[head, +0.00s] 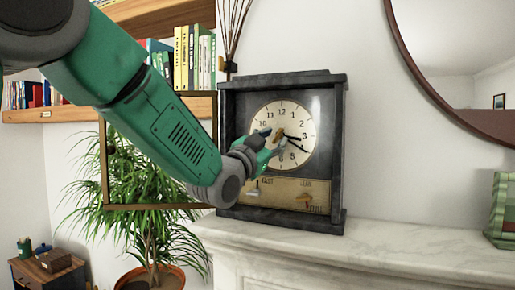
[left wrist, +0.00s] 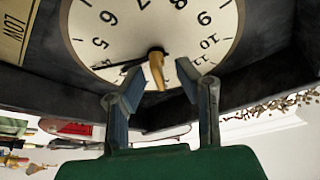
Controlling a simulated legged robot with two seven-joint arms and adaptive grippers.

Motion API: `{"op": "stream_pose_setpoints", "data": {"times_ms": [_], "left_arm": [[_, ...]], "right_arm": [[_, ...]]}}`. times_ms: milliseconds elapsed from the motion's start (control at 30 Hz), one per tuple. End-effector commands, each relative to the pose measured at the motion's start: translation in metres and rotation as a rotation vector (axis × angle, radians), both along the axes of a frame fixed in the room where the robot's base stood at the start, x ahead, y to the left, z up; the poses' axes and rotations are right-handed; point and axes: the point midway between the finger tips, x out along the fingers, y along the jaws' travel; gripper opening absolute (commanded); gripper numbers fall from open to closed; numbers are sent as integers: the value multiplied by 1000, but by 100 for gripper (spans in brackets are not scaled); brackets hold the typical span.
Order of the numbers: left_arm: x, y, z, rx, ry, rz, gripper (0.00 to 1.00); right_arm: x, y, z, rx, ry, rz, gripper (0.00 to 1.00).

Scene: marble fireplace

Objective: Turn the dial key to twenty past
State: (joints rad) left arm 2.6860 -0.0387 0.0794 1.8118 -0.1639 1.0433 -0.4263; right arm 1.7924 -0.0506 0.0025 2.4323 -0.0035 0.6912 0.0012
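The dark-framed clock (head: 338,150) stands upright on the mantel, with a cream dial (head: 300,115) and black hands pointing to the right, near 3 and 4. The brass dial key (left wrist: 157,72) sticks out from the dial's centre; it also shows in the head view (head: 278,136), partly behind the fingers. My left gripper (head: 270,143) is in front of the dial. In the left wrist view its two fingers (left wrist: 159,86) are spread on either side of the key, with a gap on each side. My right gripper is in neither view.
The marble mantel (head: 400,255) is clear right of the clock up to a green checked object (head: 502,210). A tan lettered panel (head: 275,193) lies below the dial. A round mirror (head: 450,60) hangs right; a bookshelf (head: 200,103) and potted plant (head: 140,190) are left.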

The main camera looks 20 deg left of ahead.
Motion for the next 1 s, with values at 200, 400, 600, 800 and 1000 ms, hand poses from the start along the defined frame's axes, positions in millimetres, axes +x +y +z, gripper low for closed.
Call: {"op": "stream_pose_setpoints", "data": {"times_ms": [200, 400, 600, 800, 1000], "left_arm": [[-45, 12, -15, -1, 2, 1, 28], [-78, 21, -27, -1, 1, 1, 28], [-94, 26, -32, -2, -2, 1, 28], [-96, 26, -33, -2, -3, 1, 28], [-95, 26, -33, -2, -2, 1, 28]], "right_arm": [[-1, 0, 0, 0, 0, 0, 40], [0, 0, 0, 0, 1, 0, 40], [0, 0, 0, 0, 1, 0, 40], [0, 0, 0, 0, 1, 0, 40], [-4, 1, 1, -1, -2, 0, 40]]}}
